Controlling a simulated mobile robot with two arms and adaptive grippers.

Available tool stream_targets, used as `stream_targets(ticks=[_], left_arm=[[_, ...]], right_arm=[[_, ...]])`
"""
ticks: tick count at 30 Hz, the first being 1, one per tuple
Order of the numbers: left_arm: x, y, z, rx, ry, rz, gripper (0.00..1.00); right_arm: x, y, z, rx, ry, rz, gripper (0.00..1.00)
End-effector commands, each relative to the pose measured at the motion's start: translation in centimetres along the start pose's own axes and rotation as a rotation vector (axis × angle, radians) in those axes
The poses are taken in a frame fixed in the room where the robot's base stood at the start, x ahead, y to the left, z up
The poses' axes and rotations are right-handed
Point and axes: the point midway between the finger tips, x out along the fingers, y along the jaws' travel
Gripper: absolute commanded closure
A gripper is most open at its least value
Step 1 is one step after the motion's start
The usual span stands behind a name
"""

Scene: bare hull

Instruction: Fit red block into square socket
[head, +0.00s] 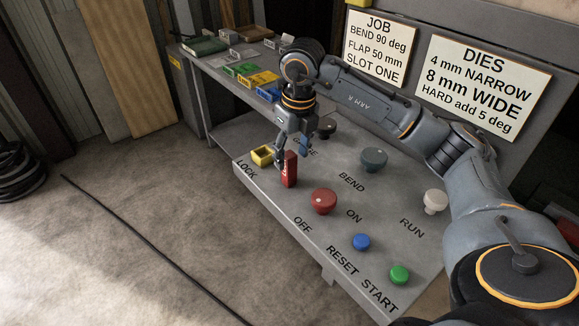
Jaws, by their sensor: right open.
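The red block (289,170) stands upright on the grey panel, left of the large red knob. A yellow square socket (262,155), open at the top, sits just left of the block by the LOCK label. The block is outside the socket. My right gripper (280,160) points down at the block's upper left side, between block and socket. Its fingers partly overlap the block's edge, and contact cannot be told. My left gripper is out of view.
The panel holds a red knob (324,201), a grey-blue BEND knob (373,159), a white RUN knob (434,201), a blue button (361,242) and a green button (399,274). Coloured trays (262,79) lie on the bench behind. A cable (150,244) crosses the floor.

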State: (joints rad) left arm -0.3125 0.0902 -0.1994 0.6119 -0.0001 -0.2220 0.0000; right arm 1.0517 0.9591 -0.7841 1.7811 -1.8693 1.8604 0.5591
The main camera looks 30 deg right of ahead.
Motion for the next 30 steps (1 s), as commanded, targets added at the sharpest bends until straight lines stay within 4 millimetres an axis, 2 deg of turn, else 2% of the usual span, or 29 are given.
stream_targets(ticks=[3, 6, 12, 20, 28, 30], left_arm=[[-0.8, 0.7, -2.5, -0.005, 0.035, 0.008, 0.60], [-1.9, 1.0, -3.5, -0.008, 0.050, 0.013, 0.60], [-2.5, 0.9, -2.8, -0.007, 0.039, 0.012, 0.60], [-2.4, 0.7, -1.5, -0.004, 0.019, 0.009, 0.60], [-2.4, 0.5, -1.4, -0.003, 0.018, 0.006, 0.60], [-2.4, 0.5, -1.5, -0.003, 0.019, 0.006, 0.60]], right_arm=[[0.8, -0.1, 0.1, 0.001, 0.003, 0.000, 0.45], [2.3, -0.1, 0.4, 0.002, 0.005, 0.001, 0.45], [4.9, -0.2, 0.5, 0.001, 0.002, 0.001, 0.45], [5.3, -0.1, 0.5, 0.000, -0.002, 0.000, 0.45], [5.2, -0.1, 0.5, 0.000, -0.001, 0.001, 0.98], [5.2, -0.1, 0.5, 0.000, -0.002, 0.001, 1.00]])
